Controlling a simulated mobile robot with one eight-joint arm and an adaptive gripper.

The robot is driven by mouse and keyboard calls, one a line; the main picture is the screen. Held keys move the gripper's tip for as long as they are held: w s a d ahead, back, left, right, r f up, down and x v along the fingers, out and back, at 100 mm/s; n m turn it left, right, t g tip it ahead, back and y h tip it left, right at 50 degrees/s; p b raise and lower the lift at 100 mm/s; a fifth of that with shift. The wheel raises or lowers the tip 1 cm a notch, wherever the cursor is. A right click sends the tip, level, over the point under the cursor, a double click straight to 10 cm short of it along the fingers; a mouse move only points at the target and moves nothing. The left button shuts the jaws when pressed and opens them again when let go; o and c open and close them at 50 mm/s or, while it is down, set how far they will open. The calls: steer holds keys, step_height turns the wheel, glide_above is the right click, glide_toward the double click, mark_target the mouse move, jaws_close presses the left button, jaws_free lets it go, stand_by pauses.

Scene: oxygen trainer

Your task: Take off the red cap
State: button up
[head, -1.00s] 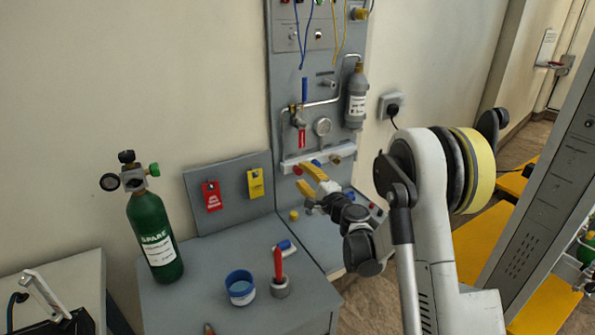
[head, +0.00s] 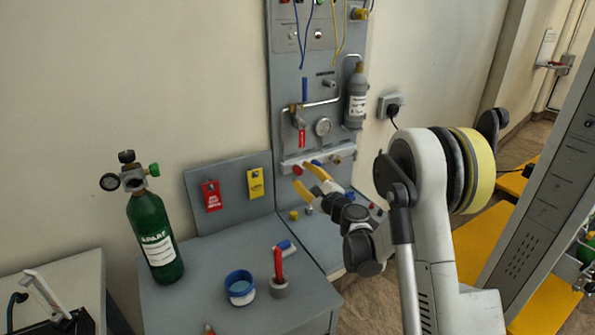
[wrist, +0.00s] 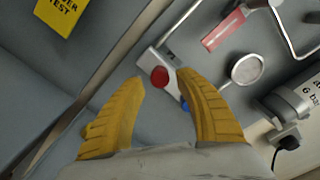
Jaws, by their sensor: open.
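The red cap (head: 297,170) is a small round knob at the left part of the white manifold bar (head: 323,158) on the grey wall panel. In the wrist view the red cap (wrist: 159,78) shows between my two yellow fingertips, beyond them. My gripper (head: 308,179) is open and empty, in front of the bar. In the wrist view the fingers of my gripper (wrist: 158,84) are spread apart, and I see no contact with the cap. A blue cap (wrist: 185,104) is partly hidden behind the right finger.
A gauge (head: 322,126), a red tag (head: 302,138) and a grey cylinder (head: 356,100) are above the bar. The grey bench (head: 200,290) holds a green SPARE cylinder (head: 155,235), a blue tub (head: 240,290) and a red-handled tool (head: 278,262). Several small caps lie below the bar.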

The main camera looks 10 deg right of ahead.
steer(key=m, duration=0.3)
steer(key=shift+m, duration=0.8)
steer(key=shift+x, duration=1.2)
